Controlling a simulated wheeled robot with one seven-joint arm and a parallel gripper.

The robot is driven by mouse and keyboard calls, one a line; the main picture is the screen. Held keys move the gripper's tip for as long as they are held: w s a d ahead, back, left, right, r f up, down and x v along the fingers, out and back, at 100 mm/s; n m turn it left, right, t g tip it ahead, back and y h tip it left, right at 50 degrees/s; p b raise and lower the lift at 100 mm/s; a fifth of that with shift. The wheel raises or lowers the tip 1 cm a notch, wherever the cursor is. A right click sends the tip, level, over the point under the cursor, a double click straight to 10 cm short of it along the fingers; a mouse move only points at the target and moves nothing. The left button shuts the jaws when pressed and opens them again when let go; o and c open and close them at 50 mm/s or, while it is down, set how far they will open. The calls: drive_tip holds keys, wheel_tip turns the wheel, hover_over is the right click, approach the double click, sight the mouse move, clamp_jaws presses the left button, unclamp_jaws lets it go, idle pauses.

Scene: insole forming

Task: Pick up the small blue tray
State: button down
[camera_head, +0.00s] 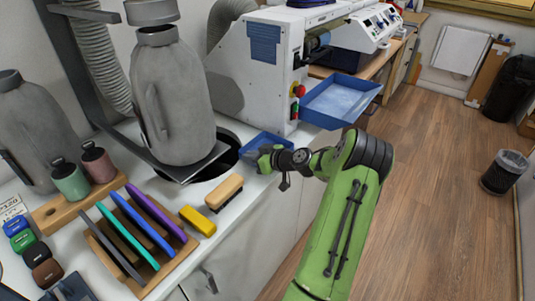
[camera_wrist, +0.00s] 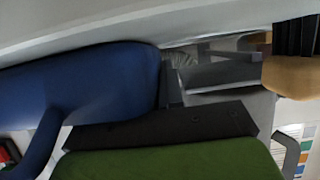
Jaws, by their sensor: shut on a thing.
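The small blue tray (camera_head: 262,140) is at the right edge of the white counter, below the white machine. My gripper (camera_head: 266,158) is shut on the tray's near right side. In the wrist view the tray (camera_wrist: 95,80) fills much of the left half as a large blue shape, close to my dark gripper finger (camera_wrist: 165,128). I cannot tell whether the tray touches the counter or is slightly above it, because my gripper hides part of it.
A larger blue tray (camera_head: 341,98) is attached to the white machine (camera_head: 262,60) behind. A grey bottle-shaped form (camera_head: 172,95) stands left of my gripper. A wooden brush (camera_head: 224,190) and yellow block (camera_head: 197,220) lie nearby. The floor (camera_head: 420,180) at right is open.

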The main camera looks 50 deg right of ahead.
drive_tip(key=shift+r, duration=0.15)
wheel_tip(320, 180, up, 10)
drive_tip(key=p, duration=0.2)
